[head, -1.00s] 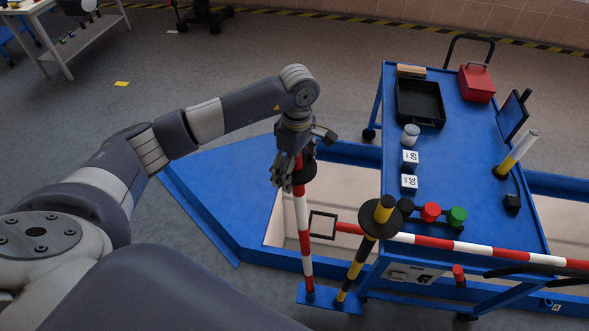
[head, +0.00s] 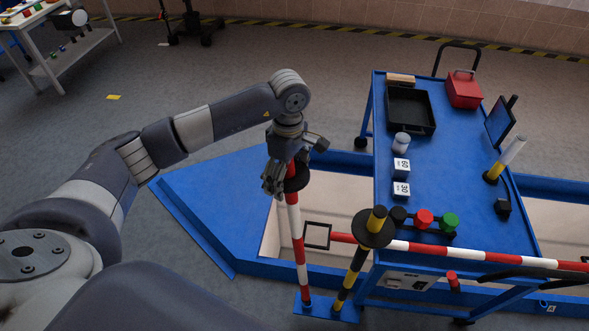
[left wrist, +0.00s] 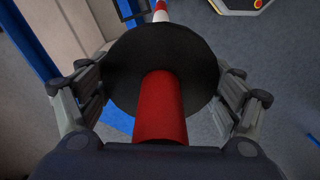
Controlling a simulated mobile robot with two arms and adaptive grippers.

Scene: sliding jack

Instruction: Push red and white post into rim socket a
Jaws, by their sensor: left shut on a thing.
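The red and white post (head: 293,220) stands nearly upright, with a black disc (head: 297,178) near its top. My left gripper (head: 279,176) is shut on the post near this disc. In the left wrist view the red top of the post (left wrist: 160,105) passes through the black disc (left wrist: 190,62), with a finger on each side. The lower end of the post meets a small blue plate (head: 326,311) on the rim of the blue frame. I cannot tell how deep it sits, and no socket mouth or letter shows there. My right gripper is not in view.
A yellow and black post (head: 351,275) with a black disc stands close to the right on the same plate. A red and white bar (head: 440,249) runs along the blue cart (head: 450,160). The cart carries a black tray (head: 411,110), a red box (head: 464,90) and jars.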

